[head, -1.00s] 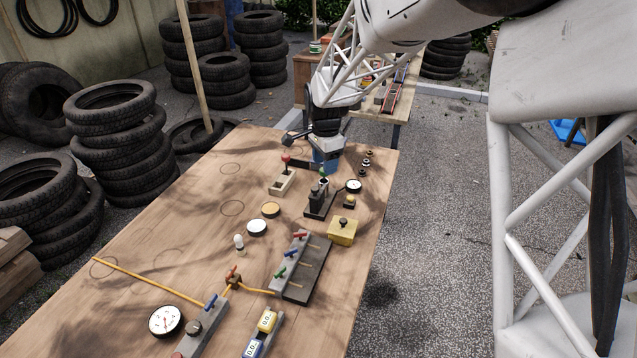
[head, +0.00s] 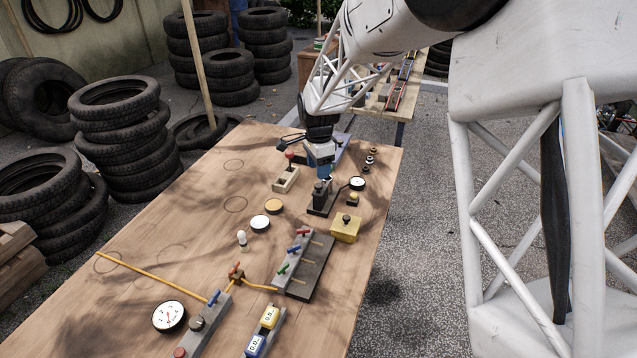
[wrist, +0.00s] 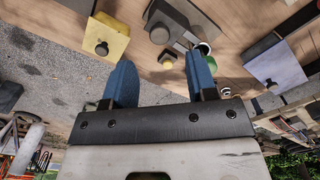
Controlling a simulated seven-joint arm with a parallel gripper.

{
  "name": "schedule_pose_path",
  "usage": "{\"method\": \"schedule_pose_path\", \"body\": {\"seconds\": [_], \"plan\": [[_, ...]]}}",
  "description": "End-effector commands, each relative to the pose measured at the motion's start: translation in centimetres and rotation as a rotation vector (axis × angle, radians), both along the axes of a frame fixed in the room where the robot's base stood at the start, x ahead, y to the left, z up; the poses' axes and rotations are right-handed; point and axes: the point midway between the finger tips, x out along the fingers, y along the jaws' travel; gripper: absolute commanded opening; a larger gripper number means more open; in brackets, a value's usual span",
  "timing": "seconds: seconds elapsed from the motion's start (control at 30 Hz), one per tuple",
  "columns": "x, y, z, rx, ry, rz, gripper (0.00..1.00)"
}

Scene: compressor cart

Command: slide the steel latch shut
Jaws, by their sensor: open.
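My gripper (head: 324,176) is over the far part of the wooden bench, pointing down just behind a black device with an upright block (head: 320,198). In the wrist view my gripper (wrist: 159,75) has its two blue fingers wide apart with nothing between them. A green knob (wrist: 203,47) shows beside the right finger, and the black device (wrist: 172,22) lies beyond the fingers. A grey plate with a small dark knob (wrist: 275,66) is to the right; I cannot tell if it is the steel latch. No latch shows clearly.
A yellow box with a black knob (head: 346,228) and a white gauge (head: 357,183) stand near the black device. A red-knobbed lever box (head: 286,179) is left of my gripper. A grey block with several coloured levers (head: 297,257) is nearer. Bare bench (head: 190,215) lies left.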

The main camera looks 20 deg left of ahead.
Motion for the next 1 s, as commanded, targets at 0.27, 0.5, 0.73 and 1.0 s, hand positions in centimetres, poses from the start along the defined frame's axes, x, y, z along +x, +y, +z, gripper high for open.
{"method": "schedule_pose_path", "body": {"seconds": [0.27, 0.5, 0.73, 1.0], "plan": [[-0.1, 0.0, -3.5, -0.002, 0.002, 0.000, 0.52], [0.0, 0.0, -5.5, -0.001, 0.001, 0.000, 0.52], [0.0, 0.0, -6.0, 0.000, 0.000, 0.000, 0.52], [0.0, 0.0, -5.9, 0.000, 0.000, 0.000, 0.39]]}}
